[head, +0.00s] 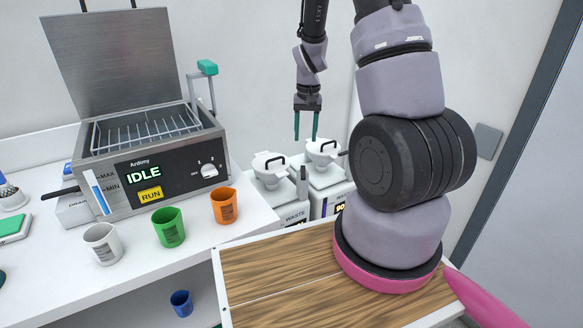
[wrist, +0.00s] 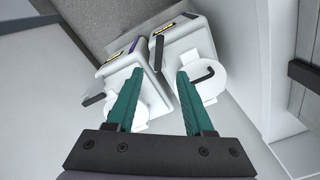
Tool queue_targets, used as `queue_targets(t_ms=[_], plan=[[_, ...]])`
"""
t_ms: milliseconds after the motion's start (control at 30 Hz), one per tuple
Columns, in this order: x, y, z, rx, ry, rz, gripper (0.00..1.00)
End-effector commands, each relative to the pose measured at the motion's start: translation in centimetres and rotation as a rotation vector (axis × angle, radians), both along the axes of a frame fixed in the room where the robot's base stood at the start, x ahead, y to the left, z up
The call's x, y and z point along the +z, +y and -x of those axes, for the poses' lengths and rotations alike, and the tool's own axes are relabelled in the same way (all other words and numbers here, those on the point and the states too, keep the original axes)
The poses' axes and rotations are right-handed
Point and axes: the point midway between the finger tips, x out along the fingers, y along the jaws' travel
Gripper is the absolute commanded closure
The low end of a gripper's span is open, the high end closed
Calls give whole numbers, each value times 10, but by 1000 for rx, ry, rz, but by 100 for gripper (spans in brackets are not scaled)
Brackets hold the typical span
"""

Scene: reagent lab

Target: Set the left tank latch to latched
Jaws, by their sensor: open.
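Two white tanks stand side by side behind the wooden top. The left tank (head: 271,198) has a round white lid with a black handle and a WASTE label. Its dark latch lever (head: 303,182) stands upright at its right side. By position, this lever appears between the tanks in the wrist view (wrist: 158,53), where the left tank (wrist: 187,45) is on the right. The right tank (head: 326,185) has its lever sticking out sideways (head: 343,153). My gripper (head: 306,137) points down above the tanks, open and empty. In the wrist view its green fingers (wrist: 160,74) are apart, with the lever beyond their tips.
A bath unit (head: 165,165) with an open lid reads IDLE on the white bench. White, green (head: 169,227) and orange (head: 224,206) cups stand before it. A blue cup (head: 181,303) sits lower. The wooden top (head: 270,275) is bare beside my arm.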

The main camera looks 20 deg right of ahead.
Motion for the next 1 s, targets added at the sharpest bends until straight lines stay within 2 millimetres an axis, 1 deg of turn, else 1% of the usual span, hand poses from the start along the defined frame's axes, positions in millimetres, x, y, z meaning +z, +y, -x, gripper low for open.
queue_targets(t_ms=[33, 100, 267, 367, 600, 700, 833, 1000], plan=[[-14, -3, 0, 2, 18, 8, 48], [-24, -6, 0, 4, 30, 14, 48], [-38, -8, 0, 5, 39, 18, 48], [-50, -8, 1, 5, 41, 17, 48], [-96, -7, 1, 5, 41, 17, 48], [-113, -8, 1, 3, 41, 16, 48], [-129, -7, 1, 6, 40, 17, 48], [-138, -7, 0, 5, 37, 17, 48]])
